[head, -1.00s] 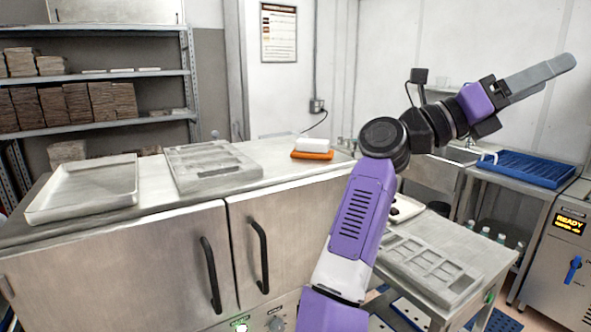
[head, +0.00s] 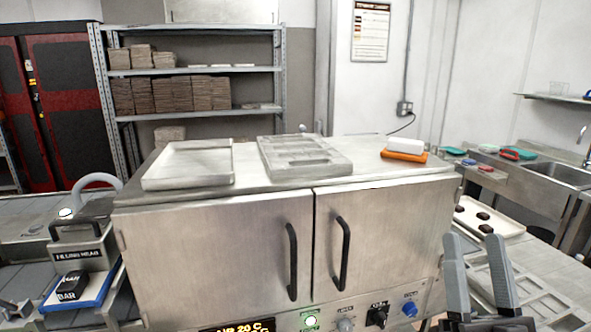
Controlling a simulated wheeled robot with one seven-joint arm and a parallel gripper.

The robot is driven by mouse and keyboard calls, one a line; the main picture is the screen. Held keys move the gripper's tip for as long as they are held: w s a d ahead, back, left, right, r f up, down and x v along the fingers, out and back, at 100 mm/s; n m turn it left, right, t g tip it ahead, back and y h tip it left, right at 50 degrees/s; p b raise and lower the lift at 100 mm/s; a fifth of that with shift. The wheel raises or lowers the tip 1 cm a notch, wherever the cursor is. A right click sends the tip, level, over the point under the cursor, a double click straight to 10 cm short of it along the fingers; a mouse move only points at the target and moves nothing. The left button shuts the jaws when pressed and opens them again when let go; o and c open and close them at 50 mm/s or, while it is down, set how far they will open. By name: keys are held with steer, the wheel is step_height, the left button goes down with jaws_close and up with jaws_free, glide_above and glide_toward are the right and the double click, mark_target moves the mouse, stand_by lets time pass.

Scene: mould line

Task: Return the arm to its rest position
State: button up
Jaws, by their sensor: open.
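My gripper (head: 480,250) is at the lower right of the head view, with its two grey fingers pointing up and spread apart. Nothing is between them. The fingers stand in front of a grey mould tray (head: 538,306) on the right-hand bench, and cover part of it. Only the fingers and the dark top of the gripper body show. The rest of my arm is below the picture edge.
A steel cabinet (head: 215,250) with two shut doors fills the middle.

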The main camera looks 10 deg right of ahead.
steer(key=s+a+f+n+g+y, duration=0.3)
steer(key=s+a+f, duration=0.15)
steer(key=f, duration=0.45)
steer(key=s+a+f+n+g+y, duration=0.3)
steer(key=s+f, duration=0.3)
steer(key=f, duration=0.3)
steer(key=s+a+f+g, duration=0.2)
steer(key=s+f, duration=0.3)
steer(key=s, duration=0.3)
steer(key=s+a+f+g+b, duration=0.1)
steer(key=s+a+f+g, duration=0.1)
steer(key=s+f+g, duration=0.2)
steer(key=shift+s+f+m+y+b, duration=0.35)
steer(key=shift+s+f, duration=0.65)
steer(key=shift+s, duration=1.35)
steer(key=shift+a, duration=0.1)
